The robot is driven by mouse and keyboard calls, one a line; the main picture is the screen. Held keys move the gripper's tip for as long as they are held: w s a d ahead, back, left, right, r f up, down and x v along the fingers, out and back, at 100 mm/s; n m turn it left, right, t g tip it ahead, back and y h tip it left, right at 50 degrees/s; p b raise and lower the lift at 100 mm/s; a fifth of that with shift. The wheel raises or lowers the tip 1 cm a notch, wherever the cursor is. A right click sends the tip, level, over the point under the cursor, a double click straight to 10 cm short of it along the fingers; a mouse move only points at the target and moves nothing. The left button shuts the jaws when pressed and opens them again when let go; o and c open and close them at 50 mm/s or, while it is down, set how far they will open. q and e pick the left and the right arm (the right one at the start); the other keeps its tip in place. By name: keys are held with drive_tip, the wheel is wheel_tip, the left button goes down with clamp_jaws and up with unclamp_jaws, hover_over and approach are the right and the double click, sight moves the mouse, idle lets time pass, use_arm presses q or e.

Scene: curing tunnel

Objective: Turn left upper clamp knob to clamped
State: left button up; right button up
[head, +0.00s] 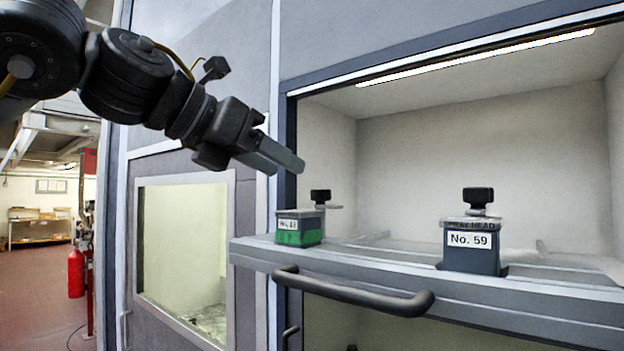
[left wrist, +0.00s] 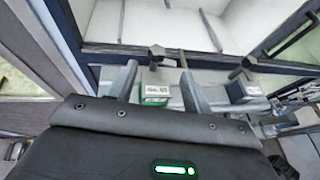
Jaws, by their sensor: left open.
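The left clamp knob (head: 320,196) is black and stands on a post behind a dark box with a green lower front (head: 299,228) and a white label. In the left wrist view the knob (left wrist: 157,52) shows between and beyond my finger tips, with the labelled box below it. My left gripper (head: 300,165) is open and empty, above and left of this knob and apart from it in the head view. A second black knob (head: 478,195) tops the box labelled No. 59 (head: 470,256) farther right. My right gripper is not in the head view.
Both boxes stand at the front edge of a grey ledge (head: 400,265) below a lit, open chamber (head: 450,140). A dark bar handle (head: 350,294) sticks out below the ledge. A windowed panel (head: 185,255) is at left. The space between the two knobs is clear.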

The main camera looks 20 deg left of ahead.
sight(320, 196)
use_arm(q)
drive_tip(key=p+x, duration=0.3)
drive_tip(key=x, duration=0.5)
drive_tip(key=shift+w+a, duration=0.1)
drive_tip(key=shift+w, duration=0.15)
drive_tip(key=shift+w+f, duration=0.1)
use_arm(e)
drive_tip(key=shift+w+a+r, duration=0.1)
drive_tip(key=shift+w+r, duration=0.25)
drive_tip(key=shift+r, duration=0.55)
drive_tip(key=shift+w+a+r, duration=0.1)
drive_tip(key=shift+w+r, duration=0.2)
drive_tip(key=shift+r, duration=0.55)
use_arm(q)
drive_tip(key=c, duration=1)
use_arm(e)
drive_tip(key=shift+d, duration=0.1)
